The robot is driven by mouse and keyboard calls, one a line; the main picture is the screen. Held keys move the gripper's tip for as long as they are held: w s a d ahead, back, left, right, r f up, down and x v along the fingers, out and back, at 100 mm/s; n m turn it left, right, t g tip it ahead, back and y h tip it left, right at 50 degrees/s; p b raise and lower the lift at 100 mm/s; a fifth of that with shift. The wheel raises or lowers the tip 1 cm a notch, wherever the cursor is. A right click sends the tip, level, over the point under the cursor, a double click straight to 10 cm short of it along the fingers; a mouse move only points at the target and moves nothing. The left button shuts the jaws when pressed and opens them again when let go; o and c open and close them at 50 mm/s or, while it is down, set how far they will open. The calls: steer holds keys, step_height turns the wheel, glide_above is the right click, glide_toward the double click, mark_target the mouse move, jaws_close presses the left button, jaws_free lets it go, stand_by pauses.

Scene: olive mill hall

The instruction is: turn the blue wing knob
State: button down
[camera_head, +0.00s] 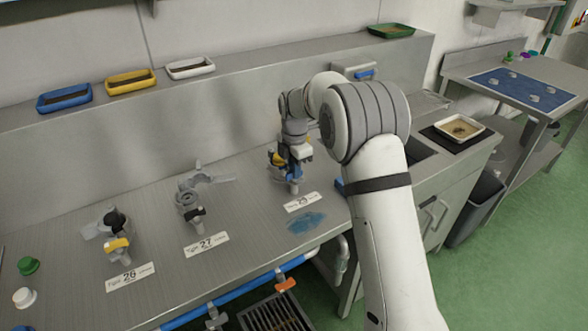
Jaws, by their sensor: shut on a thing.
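The blue wing knob (291,172) is on a small grey fitting at the right of the steel bench, behind a white number label (301,202). My gripper (290,163) reaches down over it from above and is shut on it. The fingers and wrist cover most of the knob, so its angle cannot be made out.
Blue, yellow, white and green trays sit on the ledge behind. A blue wet patch (306,223) lies before the label. A blue pipe (240,297) runs below the bench edge.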

steer(key=shift+s+a+f, duration=0.1)
steer(key=shift+s, duration=0.05)
steer(key=c, duration=1.5)
jaws_free()
steer(key=shift+r+b, duration=0.3)
steer(key=shift+r, duration=3.7)
